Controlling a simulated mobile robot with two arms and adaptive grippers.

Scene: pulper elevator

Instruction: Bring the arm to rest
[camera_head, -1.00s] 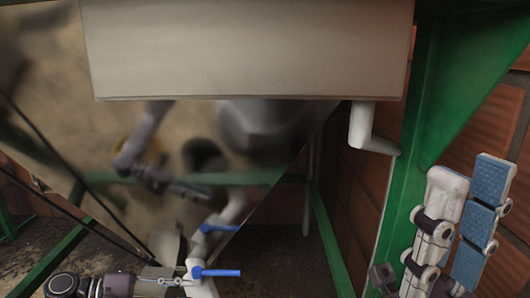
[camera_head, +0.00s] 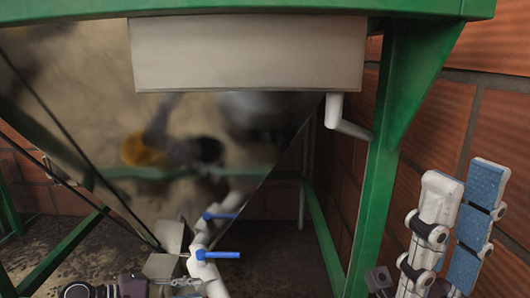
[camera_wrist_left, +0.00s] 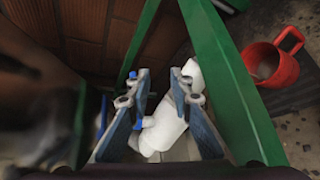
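My right gripper (camera_head: 452,235) is raised at the lower right of the head view, one white finger back and one blue pad visible. Its fingers are apart and nothing shows between them.
A shiny metal hopper (camera_head: 80,90) hangs in a green frame (camera_head: 385,170), with a pale box (camera_head: 250,55) and a white bent pipe (camera_head: 338,115) in front. A brick wall (camera_head: 495,130) is close at the right.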

